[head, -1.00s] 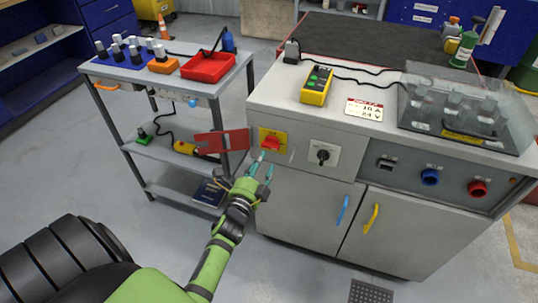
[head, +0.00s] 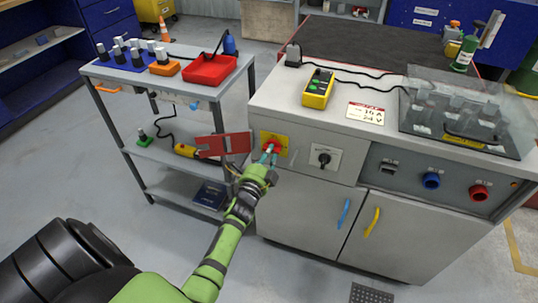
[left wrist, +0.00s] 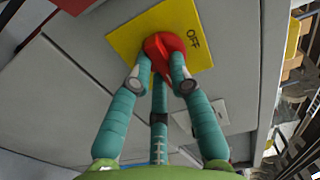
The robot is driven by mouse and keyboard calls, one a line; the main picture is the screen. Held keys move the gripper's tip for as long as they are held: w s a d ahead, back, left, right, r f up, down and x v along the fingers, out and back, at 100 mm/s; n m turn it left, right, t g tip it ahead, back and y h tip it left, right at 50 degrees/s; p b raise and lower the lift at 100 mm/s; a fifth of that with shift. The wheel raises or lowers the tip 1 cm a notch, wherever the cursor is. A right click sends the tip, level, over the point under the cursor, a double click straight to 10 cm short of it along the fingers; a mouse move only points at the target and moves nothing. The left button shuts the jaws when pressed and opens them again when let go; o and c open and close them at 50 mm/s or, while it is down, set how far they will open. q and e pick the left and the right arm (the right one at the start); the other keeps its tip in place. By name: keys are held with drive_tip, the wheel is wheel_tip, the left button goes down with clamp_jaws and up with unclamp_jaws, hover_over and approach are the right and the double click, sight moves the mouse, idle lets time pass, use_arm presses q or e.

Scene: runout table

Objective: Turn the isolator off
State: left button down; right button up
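The isolator is a red knob (head: 271,146) on a yellow plate (head: 283,139), on the front of the grey cabinet at its upper left. In the left wrist view the red knob (left wrist: 163,45) shows close up, with the word OFF printed on the yellow plate (left wrist: 125,38) beside it. My left gripper (head: 269,156) is at the knob. In the wrist view its teal fingertips (left wrist: 161,66) reach either side of the knob's near end, with a third finger between and below. Whether they press on it I cannot tell. My right gripper is out of view.
A red plate (head: 223,143) sticks out left of the isolator, near my left wrist. A black rotary switch (head: 324,158) is just right. Blue (head: 343,213) and yellow (head: 372,220) door handles are below. A trolley (head: 150,76) with a red tray stands at left.

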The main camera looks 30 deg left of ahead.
use_arm(q)
drive_tip(key=shift+n, duration=0.5)
idle(0.4)
drive_tip(key=shift+d+r+n+p, duration=0.15)
drive_tip(key=shift+n+p, duration=0.8)
drive_tip(key=shift+n, duration=3.2)
drive_tip(key=shift+d+r+n+p, duration=0.1)
drive_tip(key=shift+n+p, duration=0.8)
drive_tip(key=shift+n, duration=3.55)
drive_tip(key=c, duration=1.1)
unclamp_jaws()
drive_tip(key=shift+c, duration=0.2)
